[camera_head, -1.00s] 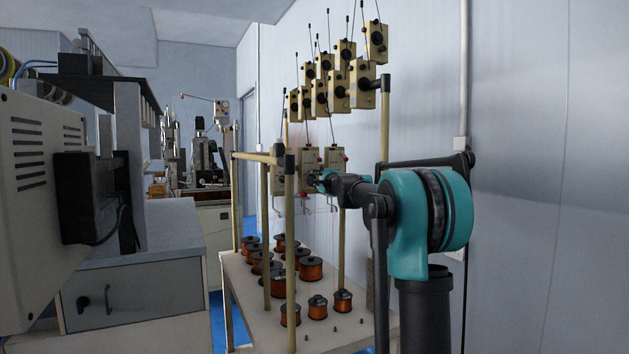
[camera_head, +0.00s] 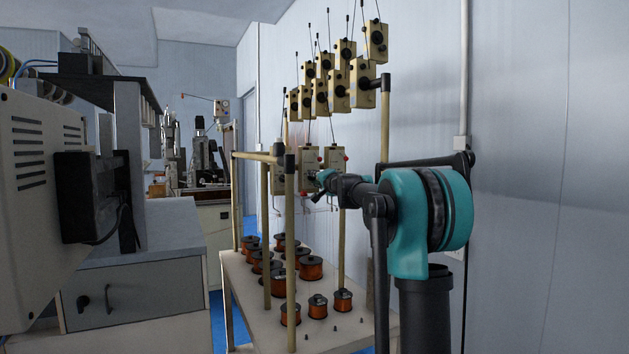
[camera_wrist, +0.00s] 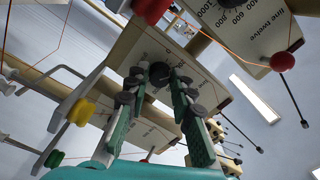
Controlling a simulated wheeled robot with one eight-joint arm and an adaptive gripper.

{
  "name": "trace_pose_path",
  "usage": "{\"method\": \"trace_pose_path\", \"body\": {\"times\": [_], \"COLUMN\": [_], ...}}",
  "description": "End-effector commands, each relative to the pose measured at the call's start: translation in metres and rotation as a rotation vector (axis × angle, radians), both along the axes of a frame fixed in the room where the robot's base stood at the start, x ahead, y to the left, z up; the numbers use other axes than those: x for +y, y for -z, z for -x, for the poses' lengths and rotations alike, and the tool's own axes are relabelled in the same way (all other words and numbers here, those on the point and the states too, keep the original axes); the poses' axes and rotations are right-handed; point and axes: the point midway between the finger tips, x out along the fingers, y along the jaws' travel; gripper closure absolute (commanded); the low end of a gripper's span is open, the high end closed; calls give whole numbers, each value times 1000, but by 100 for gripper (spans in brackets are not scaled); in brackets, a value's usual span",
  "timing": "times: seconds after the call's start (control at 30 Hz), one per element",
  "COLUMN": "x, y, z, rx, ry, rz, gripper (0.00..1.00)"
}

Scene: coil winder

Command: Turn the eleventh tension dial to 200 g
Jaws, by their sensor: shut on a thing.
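In the wrist view my gripper (camera_wrist: 158,80) has its two green, grey-padded fingers closed around a black dial (camera_wrist: 158,72) on the face of a beige tension box (camera_wrist: 142,42). The dial's pointer is hidden by the fingers, and I cannot read its setting. Part of its printed number scale shows, but this box's line label is not legible. The neighbouring box (camera_wrist: 236,20) at the upper right is marked "line twelve". In the head view my gripper (camera_head: 320,178) is at the lower row of tension boxes (camera_head: 310,157).
Wires run past my fingers, near a red knob (camera_wrist: 283,61) and a yellow knob (camera_wrist: 82,112). In the head view, upper tension boxes (camera_head: 362,82) hang above my arm. A table (camera_head: 330,343) below carries several copper spools. A grey wall is close on the right.

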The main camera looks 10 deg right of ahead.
Motion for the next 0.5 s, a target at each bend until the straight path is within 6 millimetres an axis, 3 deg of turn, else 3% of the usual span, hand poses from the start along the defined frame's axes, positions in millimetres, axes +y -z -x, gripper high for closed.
{"method": "trace_pose_path", "body": {"times": [0.5], "x": [1], "y": [1], "z": [1], "rx": [-19], "ry": [-2], "rz": [62], "gripper": [100]}}
